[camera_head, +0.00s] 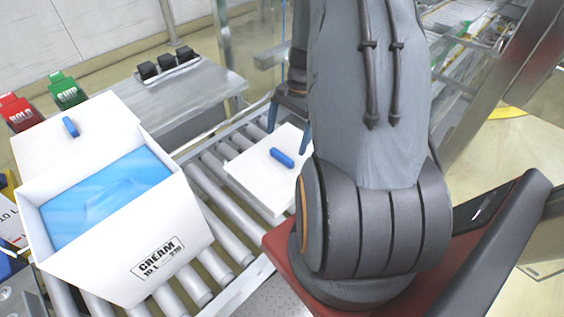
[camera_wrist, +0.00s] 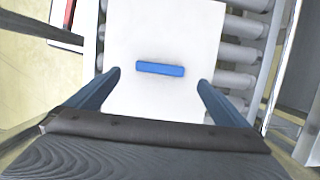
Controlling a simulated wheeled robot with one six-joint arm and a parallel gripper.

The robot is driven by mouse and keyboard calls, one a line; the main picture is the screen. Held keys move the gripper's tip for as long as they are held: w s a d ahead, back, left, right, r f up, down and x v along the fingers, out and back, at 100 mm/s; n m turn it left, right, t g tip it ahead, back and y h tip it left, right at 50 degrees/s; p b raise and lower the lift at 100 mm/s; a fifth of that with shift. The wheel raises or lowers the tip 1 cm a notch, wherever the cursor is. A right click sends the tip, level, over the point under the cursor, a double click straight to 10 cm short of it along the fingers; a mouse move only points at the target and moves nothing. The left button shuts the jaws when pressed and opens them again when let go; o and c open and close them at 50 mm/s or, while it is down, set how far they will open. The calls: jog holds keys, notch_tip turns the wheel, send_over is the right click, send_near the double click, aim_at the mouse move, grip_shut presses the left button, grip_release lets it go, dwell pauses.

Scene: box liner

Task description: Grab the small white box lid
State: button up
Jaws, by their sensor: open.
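A small white box lid (camera_head: 252,176) with a blue handle (camera_head: 282,158) lies on the roller conveyor, right of the large white box. In the wrist view the white lid (camera_wrist: 189,37) fills the upper middle, and its blue handle (camera_wrist: 160,69) lies crosswise. My gripper (camera_wrist: 158,84) is open, with one blue finger on either side of the handle and apart from it. In the head view my gripper (camera_head: 288,122) shows at the far side of the lid, partly hidden behind my arm.
A large white box (camera_head: 160,262) marked CREAM, with a blue liner inside, stands on the rollers (camera_head: 215,265) at left. A grey table (camera_head: 195,100) with black items stands behind. Red and green HOLD and SHIP signs are at far left.

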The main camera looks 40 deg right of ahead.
aim_at(282, 154)
jog(key=shift+p+x, duration=1.25)
jog(key=shift+x, duration=2.2)
jog(key=shift+d, duration=0.1)
jog(key=c, duration=1.3)
